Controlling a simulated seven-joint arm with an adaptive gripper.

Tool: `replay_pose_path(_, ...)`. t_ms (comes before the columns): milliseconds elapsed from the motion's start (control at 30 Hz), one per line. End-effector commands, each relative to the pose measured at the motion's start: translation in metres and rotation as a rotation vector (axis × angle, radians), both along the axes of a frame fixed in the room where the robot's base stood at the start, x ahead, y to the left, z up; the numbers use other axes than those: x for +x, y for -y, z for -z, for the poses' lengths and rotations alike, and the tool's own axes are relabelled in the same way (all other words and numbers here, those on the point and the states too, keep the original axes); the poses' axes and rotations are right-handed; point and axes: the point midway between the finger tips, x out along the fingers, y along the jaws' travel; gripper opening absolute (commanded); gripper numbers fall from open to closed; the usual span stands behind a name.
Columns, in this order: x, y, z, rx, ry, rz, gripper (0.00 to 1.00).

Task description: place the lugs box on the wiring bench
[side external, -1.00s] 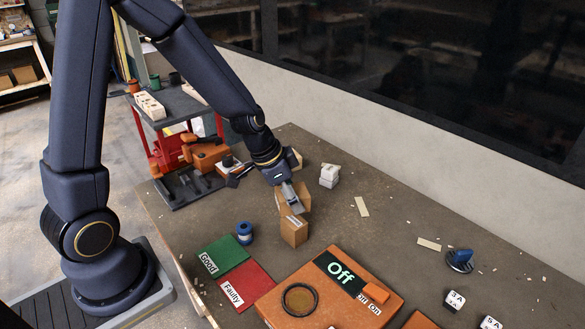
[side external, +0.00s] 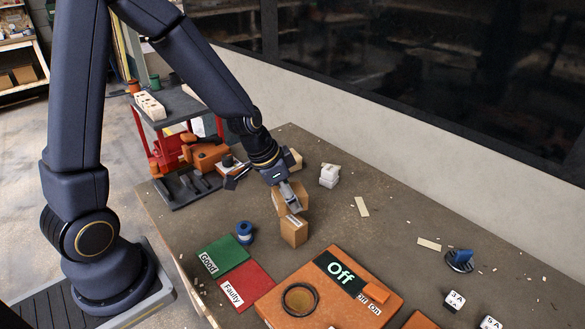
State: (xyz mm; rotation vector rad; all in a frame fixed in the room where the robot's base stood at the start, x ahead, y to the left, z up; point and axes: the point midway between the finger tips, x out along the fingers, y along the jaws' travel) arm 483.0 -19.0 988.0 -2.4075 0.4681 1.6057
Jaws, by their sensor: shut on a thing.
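My gripper (side external: 291,201) points down over the middle of the brown table and is shut on a cardboard box (side external: 302,197), which shows on both sides of the fingers. A second cardboard box (side external: 294,234) with a pale label stands upright on the table just in front of it. The labels are too small to read, so I cannot tell which is the lugs box. My fingers hide part of the rear box, and I cannot tell whether its underside touches the table. The large brown work surface (side external: 385,225) carries no sign naming it as the wiring bench.
A blue spool (side external: 244,232), green "Good" mat (side external: 222,254) and red "Faulty" mat (side external: 246,286) lie left of the boxes. An orange "Off" panel (side external: 330,300) lies in front. A red-framed rack (side external: 160,150) stands back left. Table right of the boxes is mostly clear.

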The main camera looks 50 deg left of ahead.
Motion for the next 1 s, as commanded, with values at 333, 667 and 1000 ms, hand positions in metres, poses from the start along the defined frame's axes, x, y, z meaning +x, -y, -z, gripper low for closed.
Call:
replay_pose_path(333, 0.059, 0.066, -0.003, -0.002, 0.002, 0.771, 0.20)
replay_pose_path(667, 0.078, 0.058, 0.004, 0.002, -0.001, 0.753, 0.20)
replay_pose_path(1000, 0.090, 0.060, 0.010, 0.002, 0.001, 0.753, 0.20)
